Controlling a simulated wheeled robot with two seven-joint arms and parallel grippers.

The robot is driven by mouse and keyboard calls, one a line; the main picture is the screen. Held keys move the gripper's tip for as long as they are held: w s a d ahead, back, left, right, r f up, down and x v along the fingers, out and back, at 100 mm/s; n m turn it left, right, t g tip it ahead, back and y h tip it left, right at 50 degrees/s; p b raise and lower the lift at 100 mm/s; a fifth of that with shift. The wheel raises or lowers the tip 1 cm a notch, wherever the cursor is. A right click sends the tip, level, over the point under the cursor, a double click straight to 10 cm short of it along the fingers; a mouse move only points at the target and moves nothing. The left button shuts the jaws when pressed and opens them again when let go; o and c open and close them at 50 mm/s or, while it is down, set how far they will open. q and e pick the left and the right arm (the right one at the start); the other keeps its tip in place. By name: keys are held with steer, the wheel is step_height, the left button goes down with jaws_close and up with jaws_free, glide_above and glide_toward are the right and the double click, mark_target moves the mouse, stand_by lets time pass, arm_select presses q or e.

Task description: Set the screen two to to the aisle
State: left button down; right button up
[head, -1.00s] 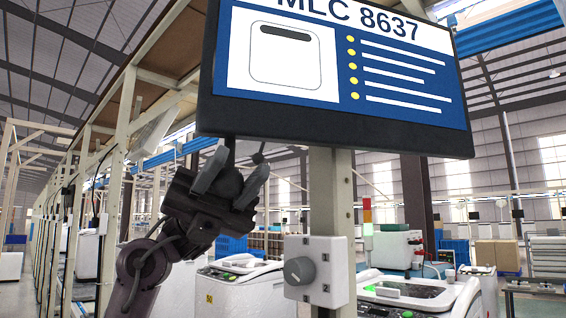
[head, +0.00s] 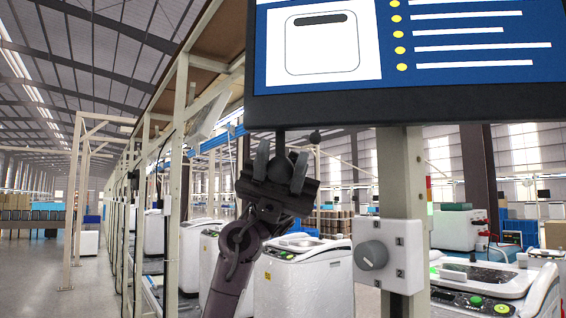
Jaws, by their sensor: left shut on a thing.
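A large screen (head: 420,106) with a dark frame fills the upper right; its top is cut off. It shows a blue and white page with a drawn white panel, yellow dots and white lines. My left gripper (head: 280,162) is just below the screen's lower left edge, its two grey fingers pointing up. It is shut on a dark handle (head: 281,141) that hangs under the screen; the grip is partly hidden between the fingers. My right gripper is not in view. The aisle (head: 75,268) is the open grey floor at the left.
A pale post (head: 404,180) stands below the screen, with a white box and grey knob (head: 373,255) marked with numbers. White machines (head: 300,280) stand behind my left arm and at the lower right. A frame of pale beams (head: 180,150) borders the aisle.

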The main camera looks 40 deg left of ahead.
arm_select(q)
steer(key=shift+r, duration=0.1)
steer(key=c, duration=1.3)
jaws_free()
steer(key=shift+o, duration=1.3)
steer(key=shift+s+d, duration=0.1)
steer(key=shift+w+a+f, duration=0.3)
steer(key=shift+w+a, duration=0.1)
steer(key=b+v, duration=0.1)
steer(key=v, duration=0.5)
steer(key=shift+w+a, duration=0.15)
steer(key=shift+a, duration=0.1)
